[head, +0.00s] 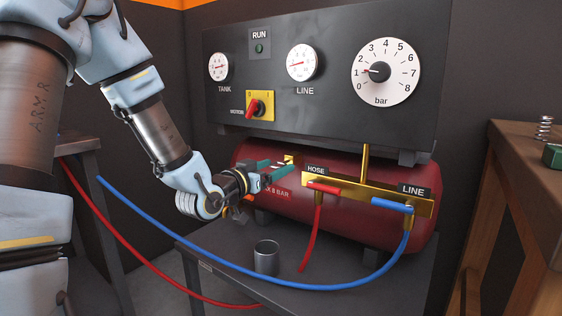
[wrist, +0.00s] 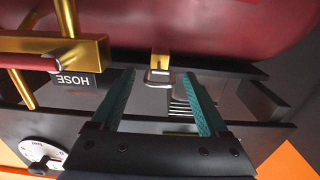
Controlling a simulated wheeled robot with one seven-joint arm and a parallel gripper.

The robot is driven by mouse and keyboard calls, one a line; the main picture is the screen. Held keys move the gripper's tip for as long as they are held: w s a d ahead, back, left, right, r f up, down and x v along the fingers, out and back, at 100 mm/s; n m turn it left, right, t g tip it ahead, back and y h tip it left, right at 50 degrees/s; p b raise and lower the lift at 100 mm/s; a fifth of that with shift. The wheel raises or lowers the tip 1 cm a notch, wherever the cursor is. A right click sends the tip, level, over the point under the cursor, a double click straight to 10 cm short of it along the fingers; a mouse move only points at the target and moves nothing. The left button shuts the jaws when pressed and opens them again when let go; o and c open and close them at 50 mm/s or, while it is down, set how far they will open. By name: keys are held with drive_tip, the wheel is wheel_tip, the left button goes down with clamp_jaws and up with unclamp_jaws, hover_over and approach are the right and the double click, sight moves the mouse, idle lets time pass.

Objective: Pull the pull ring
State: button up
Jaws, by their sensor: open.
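The pull ring (wrist: 160,76) is a small silvery loop on a square brass fitting (wrist: 160,58) on the red tank. In the wrist view it shows between my two teal fingertips, near their tip level, with space on both sides. In the head view, the brass fitting (head: 289,158) shows just past the fingers, and the ring itself is too small to make out clearly. My gripper (head: 280,165) is open and empty, in front of the tank's upper left part. It also shows in the wrist view (wrist: 158,74). I cannot tell the exact depth between fingertips and ring.
The red tank (head: 376,226) lies on a dark table (head: 228,253) below a gauge panel (head: 335,62). A brass manifold (head: 364,192) with red and blue hose valves sits right of my gripper. A metal cup (head: 266,259) stands below. A blue hose (head: 325,288) loops across the front.

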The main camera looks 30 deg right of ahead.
sight(275, 167)
drive_tip(key=shift+x, duration=1.55)
clamp_jaws()
